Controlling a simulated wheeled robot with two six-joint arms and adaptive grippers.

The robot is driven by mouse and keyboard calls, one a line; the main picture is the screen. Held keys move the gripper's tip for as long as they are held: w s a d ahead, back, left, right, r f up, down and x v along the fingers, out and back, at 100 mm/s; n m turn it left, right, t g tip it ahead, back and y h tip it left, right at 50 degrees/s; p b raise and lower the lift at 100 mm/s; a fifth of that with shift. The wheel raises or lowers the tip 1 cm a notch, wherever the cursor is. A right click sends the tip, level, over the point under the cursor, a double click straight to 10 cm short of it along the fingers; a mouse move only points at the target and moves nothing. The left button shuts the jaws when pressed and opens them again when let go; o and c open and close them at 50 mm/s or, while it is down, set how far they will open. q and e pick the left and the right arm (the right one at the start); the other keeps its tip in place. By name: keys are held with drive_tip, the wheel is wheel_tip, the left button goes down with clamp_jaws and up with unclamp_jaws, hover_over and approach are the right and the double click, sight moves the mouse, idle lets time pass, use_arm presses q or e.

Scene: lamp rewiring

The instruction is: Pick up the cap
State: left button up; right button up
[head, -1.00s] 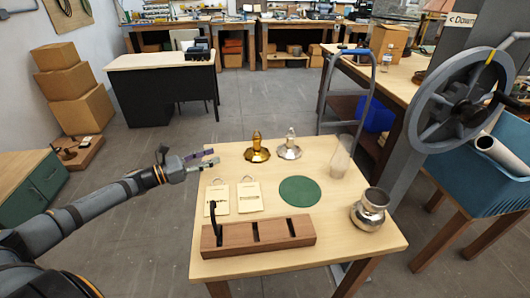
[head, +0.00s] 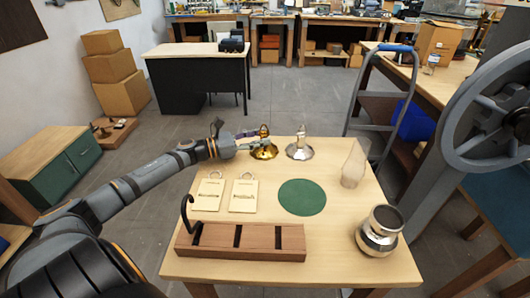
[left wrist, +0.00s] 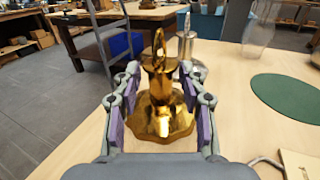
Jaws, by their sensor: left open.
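A gold cap with a flared, scalloped base and a narrow ringed top (head: 264,151) stands upright at the far left of the light wood table. A silver cap of similar shape (head: 299,150) stands to its right, and it also shows behind the gold one in the left wrist view (left wrist: 187,42). My left gripper (head: 250,142) is open at the gold cap. In the left wrist view its fingers stand on both sides of the gold cap (left wrist: 160,105), with the neck between them. I cannot tell whether they touch it. My right gripper is not in view.
Two tags (head: 208,194) lie nearer on the table (head: 340,215), beside a green round mat (head: 302,197). A slotted wooden block (head: 240,242) with a black hook is in front. A clear glass chimney (head: 354,163) and a silver pot (head: 379,231) stand at the right.

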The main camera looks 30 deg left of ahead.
sight(274, 146)
use_arm(q)
drive_tip(key=shift+r, duration=0.1)
drive_tip(key=shift+w+d, duration=0.35)
drive_tip(key=shift+w, duration=0.1)
drive_tip(key=x, duration=0.4)
drive_tip(key=shift+w, duration=0.15)
clamp_jaws()
